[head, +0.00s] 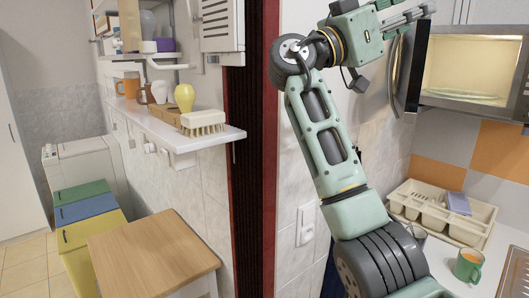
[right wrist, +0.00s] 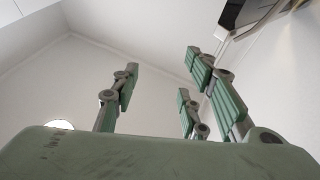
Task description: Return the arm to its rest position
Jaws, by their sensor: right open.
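My right arm rises from the lower right of the head view, bends at the top and reaches right. Its gripper (head: 412,15) is at the upper edge, in front of the upper left of the open microwave (head: 470,62). In the right wrist view the green fingers of the right gripper (right wrist: 160,82) are spread apart with nothing between them. Behind them are only bare white wall and ceiling, with a dark object at the upper right. My left gripper is in neither view.
A dish rack (head: 440,212) and a green mug (head: 468,265) stand on the right counter. A wall shelf (head: 215,138) holds a brush (head: 203,123) and a yellow vase (head: 184,97). A wooden-topped cabinet (head: 150,255) and coloured bins (head: 85,205) stand at left.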

